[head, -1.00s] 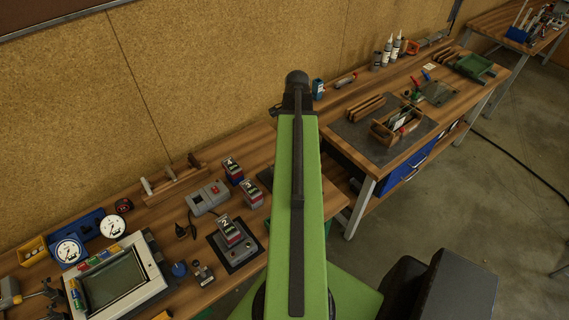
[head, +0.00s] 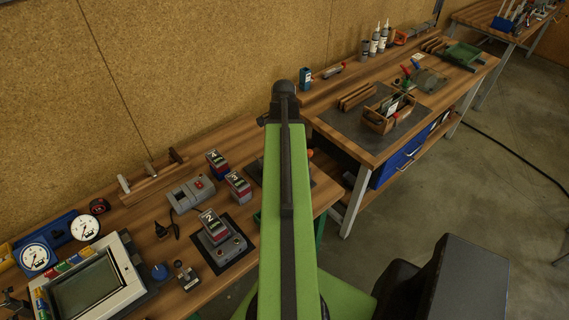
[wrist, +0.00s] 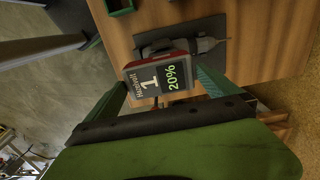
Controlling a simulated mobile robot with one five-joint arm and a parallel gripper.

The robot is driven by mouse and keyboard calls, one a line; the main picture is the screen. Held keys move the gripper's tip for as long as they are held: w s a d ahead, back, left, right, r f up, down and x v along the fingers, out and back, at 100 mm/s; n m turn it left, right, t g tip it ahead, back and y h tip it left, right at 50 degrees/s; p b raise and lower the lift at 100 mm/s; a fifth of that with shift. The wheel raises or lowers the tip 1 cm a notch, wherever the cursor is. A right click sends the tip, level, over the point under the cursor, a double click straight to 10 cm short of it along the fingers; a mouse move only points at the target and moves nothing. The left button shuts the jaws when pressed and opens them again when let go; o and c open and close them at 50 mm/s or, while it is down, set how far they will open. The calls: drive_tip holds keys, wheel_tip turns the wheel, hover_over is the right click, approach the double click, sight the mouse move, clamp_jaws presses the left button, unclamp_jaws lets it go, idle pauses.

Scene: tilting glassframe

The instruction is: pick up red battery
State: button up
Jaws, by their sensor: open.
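A battery with a red casing and a dark label reading "1" and "20%" (wrist: 160,80) shows in the wrist view, at the end of a grey tool (wrist: 205,45) lying on a dark mat. My gripper (wrist: 161,84) is open, with one teal finger on each side of the battery in the picture. I cannot tell whether either finger touches it. In the head view my green arm hides the gripper and this battery. Other numbered batteries stand on the bench there: battery 3 (head: 238,183) and battery 2 (head: 212,226) are red and grey, battery 4 (head: 217,163) is blue and red.
Battery 2 sits on a charger on a dark mat. A second bench with a wooden tool tray (head: 388,115) stands right. Floor shows at right.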

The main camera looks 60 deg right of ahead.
wheel_tip(320, 180, down, 5)
drive_tip(key=b, duration=0.5)
drive_tip(key=shift+s+f, duration=0.1)
drive_tip(key=shift+f, duration=0.1)
drive_tip(key=shift+r, duration=0.2)
drive_tip(key=shift+c, duration=0.3)
drive_tip(key=c, duration=1.1)
drive_tip(key=shift+r, duration=0.1)
